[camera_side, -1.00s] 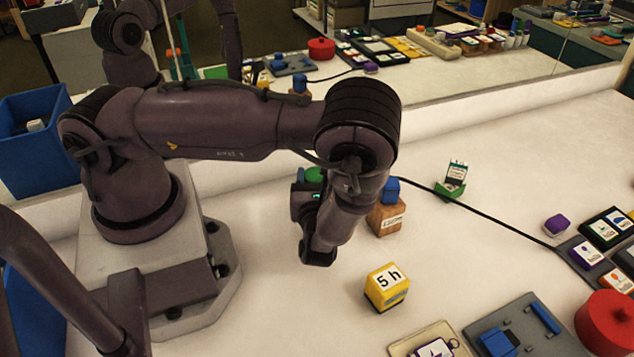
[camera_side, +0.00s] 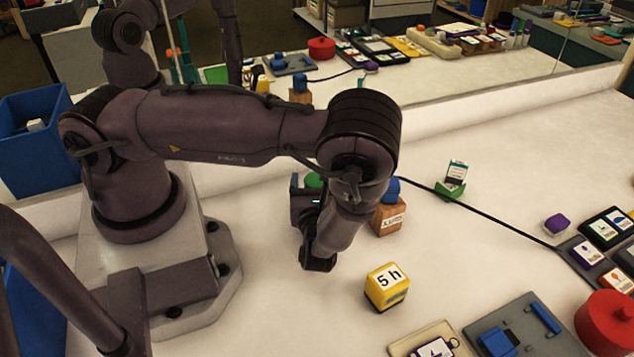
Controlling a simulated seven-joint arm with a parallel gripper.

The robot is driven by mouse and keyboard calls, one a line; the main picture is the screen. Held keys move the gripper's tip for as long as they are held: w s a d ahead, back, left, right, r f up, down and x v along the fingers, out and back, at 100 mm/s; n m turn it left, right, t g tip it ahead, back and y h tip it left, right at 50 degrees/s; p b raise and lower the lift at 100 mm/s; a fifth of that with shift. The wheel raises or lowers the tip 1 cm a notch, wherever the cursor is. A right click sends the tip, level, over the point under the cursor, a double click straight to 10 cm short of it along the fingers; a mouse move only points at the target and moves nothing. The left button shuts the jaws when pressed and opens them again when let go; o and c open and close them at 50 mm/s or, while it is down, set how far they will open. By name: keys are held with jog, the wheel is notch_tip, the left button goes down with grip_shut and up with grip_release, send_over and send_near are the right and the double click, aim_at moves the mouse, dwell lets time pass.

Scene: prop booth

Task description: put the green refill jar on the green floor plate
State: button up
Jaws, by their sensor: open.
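A rounded green thing (camera_side: 313,180) shows partly behind my gripper's wrist. Too little of it shows to tell whether it is the green refill jar or the green floor plate. My gripper (camera_side: 318,264) points down over the white table, left of the yellow "5 h" block, and is open. Its fingers are dark and small here, and I see nothing held between them.
A yellow "5 h" block (camera_side: 386,287) stands right of my gripper. A wooden block with a blue top (camera_side: 388,217) is behind it. A green card holder (camera_side: 450,189), a black cable (camera_side: 490,220) and a red round thing (camera_side: 608,322) lie further right. A mirror runs along the back.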

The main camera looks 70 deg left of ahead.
jog(key=v, duration=1.1)
jog(key=shift+s+d+f, duration=0.1)
jog(key=shift+d, duration=0.2)
jog(key=s+a+r+n+h, duration=0.2)
jog(key=s+r+n+h, duration=0.1)
jog(key=r+n+h, duration=0.5)
jog(key=s+a+r+n+g+h, duration=0.1)
jog(key=s+a+r+n+h, duration=0.1)
jog(key=r+n+h, duration=0.6)
notch_tip(320, 180, up, 15)
jog(key=s+n, duration=0.1)
jog(key=n, duration=0.5)
jog(key=shift+a+r+h, duration=0.15)
jog(key=shift+a+h, duration=0.05)
jog(key=shift+h, duration=0.1)
